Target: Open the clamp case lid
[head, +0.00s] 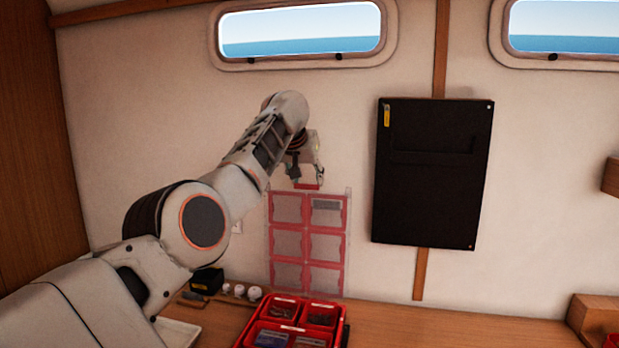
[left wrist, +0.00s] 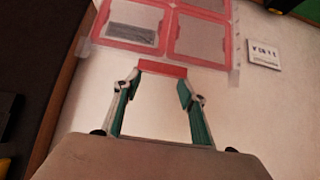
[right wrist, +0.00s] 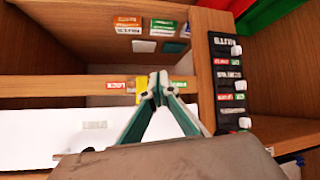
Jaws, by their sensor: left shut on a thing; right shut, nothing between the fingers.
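The red clamp case (head: 297,329) stands on the wooden worktop, with small items in its compartments. Its clear lid (head: 307,240), with red-framed panels and a grey label, appears to stand upright at the case's back, before the wall. My left gripper (head: 307,178) is at the lid's top edge. In the left wrist view my left gripper (left wrist: 161,85) is shut on a red bar (left wrist: 162,69) at the edge of the lid (left wrist: 150,46), seemingly its handle. My right gripper (right wrist: 158,82) is shut and empty near a wooden shelf, outside the head view.
A black panel (head: 432,172) hangs on the wall right of the lid. White jars (head: 240,291) and a black box (head: 206,280) stand left of the case. The worktop (head: 440,325) to the right is clear. A labelled black strip (right wrist: 229,82) stands near my right gripper.

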